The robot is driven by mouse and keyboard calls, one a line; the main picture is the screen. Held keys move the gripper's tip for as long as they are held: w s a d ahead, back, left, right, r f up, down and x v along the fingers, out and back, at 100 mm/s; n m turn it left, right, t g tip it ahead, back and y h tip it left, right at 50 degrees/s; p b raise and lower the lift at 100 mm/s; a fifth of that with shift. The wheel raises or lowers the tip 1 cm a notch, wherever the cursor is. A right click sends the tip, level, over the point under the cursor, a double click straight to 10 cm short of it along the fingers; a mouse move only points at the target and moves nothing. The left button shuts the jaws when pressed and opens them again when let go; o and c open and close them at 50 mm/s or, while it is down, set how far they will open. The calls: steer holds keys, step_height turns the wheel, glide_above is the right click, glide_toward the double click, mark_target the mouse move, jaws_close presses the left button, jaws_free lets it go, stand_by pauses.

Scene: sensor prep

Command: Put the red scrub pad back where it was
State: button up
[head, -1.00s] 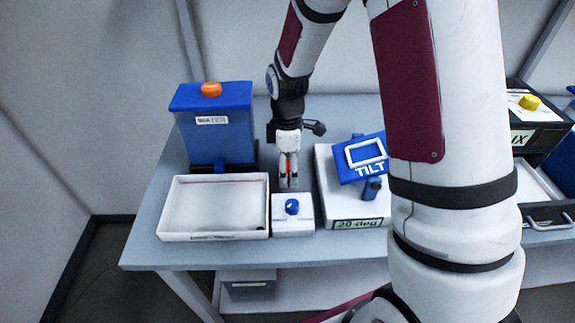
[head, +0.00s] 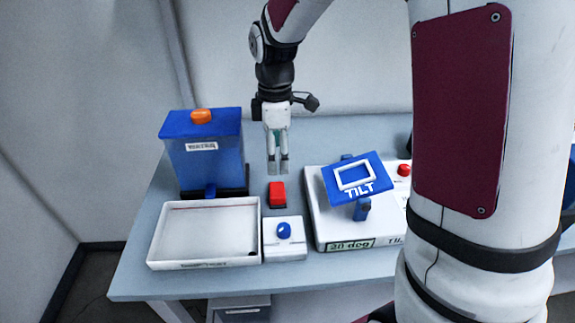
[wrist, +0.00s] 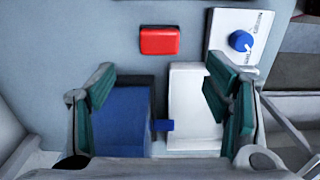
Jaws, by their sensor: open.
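The red scrub pad (head: 277,192) lies on the table just behind the small white box with a blue knob (head: 284,238). It also shows in the wrist view (wrist: 160,40), flat and apart from the fingers. My gripper (head: 278,168) is open and empty, above and slightly behind the pad, with its fingers pointing down. In the wrist view my gripper's two green-padded fingers (wrist: 163,100) stand wide apart with nothing between them.
A white tray (head: 154,243) is left of the knob box, with a blue water tank (head: 215,165) behind it. To the right stands a white base with a blue TILT stand (head: 368,190) and a red button (head: 404,169). Bare table (head: 312,150) shows behind the pad.

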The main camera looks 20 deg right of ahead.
steer(key=s+r+m+t, duration=0.2)
steer(key=s+r+m, duration=0.5)
steer(key=s+r, duration=0.5)
steer(key=s+m+t, duration=0.2)
steer(key=s+m, duration=0.5)
steer(key=s, duration=0.6)
steer(key=shift+d, duration=0.15)
